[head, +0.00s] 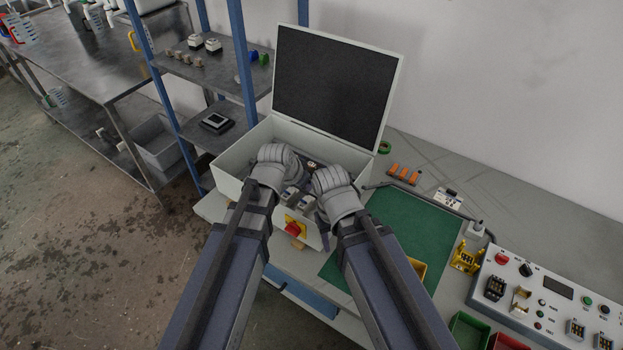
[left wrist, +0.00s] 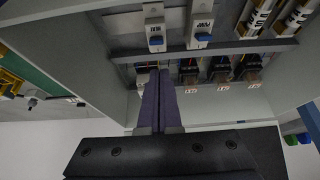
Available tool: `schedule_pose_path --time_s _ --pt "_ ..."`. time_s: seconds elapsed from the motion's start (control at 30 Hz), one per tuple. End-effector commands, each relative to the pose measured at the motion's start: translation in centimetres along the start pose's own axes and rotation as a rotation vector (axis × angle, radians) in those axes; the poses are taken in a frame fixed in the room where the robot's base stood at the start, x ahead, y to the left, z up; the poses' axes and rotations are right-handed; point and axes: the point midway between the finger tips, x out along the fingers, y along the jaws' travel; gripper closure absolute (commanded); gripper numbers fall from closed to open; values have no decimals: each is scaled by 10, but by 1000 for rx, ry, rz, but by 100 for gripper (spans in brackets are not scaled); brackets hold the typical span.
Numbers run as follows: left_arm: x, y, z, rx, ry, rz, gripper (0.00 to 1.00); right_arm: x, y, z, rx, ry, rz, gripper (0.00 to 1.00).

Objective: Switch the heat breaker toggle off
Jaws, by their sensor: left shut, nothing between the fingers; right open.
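The heat breaker (left wrist: 155,28) is a pale block with a blue toggle, inside the open box in the left wrist view. Its label is upside down there. The similar pump breaker (left wrist: 200,27) is beside it. In the head view two pale breakers (head: 306,203) show between my wrists, too small to read. My left gripper (left wrist: 156,74) is shut and empty, its tips just below the heat breaker in the wrist picture; I cannot tell whether they touch anything. My right gripper (head: 323,228) is open by the box's front, its fingers mostly hidden by its wrist.
The grey box (head: 229,166) has its dark-faced lid (head: 333,87) raised behind. Several relays (left wrist: 220,70) sit near my left fingers. A red knob on yellow (head: 294,228) is on the front. A green mat (head: 414,226) and a control panel (head: 548,290) are at right.

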Motion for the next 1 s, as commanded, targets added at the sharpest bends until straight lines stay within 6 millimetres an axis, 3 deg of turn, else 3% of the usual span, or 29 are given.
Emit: schedule_pose_path --time_s 0.03,0.2,0.83,1.0 --pt "-16 2 9 -2 0 0 100 -10 1 1 0 0 0 50" --pt "-37 1 26 -1 0 0 100 -21 2 1 0 0 0 50" --pt "-41 0 30 1 0 1 100 -22 2 1 0 0 0 50" --pt "-62 0 18 1 0 1 100 -46 4 3 1 0 0 50"
